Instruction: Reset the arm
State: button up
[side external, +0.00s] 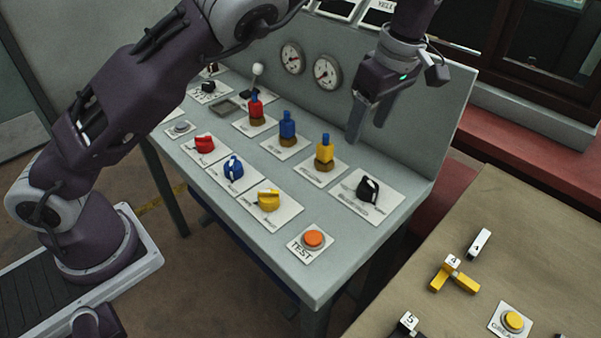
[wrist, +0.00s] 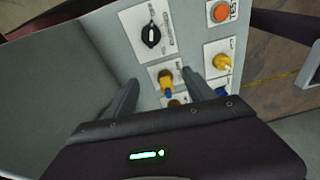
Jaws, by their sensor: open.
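My gripper (side external: 368,118) is open and empty. It hangs above the back right part of the grey control panel (side external: 330,255), near the panel's upright back wall. In the side view its fingers point down, above and between the yellow-topped plug (side external: 324,150) and the black knob (side external: 368,188). The wrist view shows the two fingers (wrist: 168,98) apart, with the yellow plug (wrist: 166,80) between them farther down. The black knob also shows in the wrist view (wrist: 151,36), ahead of the fingers. I see no contact between the fingers and the panel.
Red (side external: 255,108) and blue (side external: 287,128) plugs stand in a row with the yellow one. Red (side external: 204,143), blue (side external: 233,167) and yellow (side external: 267,200) knobs sit in front. An orange TEST button (side external: 313,239) is at the near corner. A tan table (side external: 470,210) stands at right.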

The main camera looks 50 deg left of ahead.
jog(key=s+a+r+m+t+h, duration=0.2)
jog(key=s+a+r+m+h, duration=0.3)
jog(key=s+a+r, duration=0.55)
jog(key=s+f+m+t+y, duration=0.2)
jog(key=s+m, duration=1)
jog(key=s, duration=0.9)
jog(key=shift+a+f+t+y, duration=0.2)
jog(key=shift+a+t+y, duration=0.25)
jog(key=shift+t, duration=0.45)
jog(key=shift+s, duration=0.1)
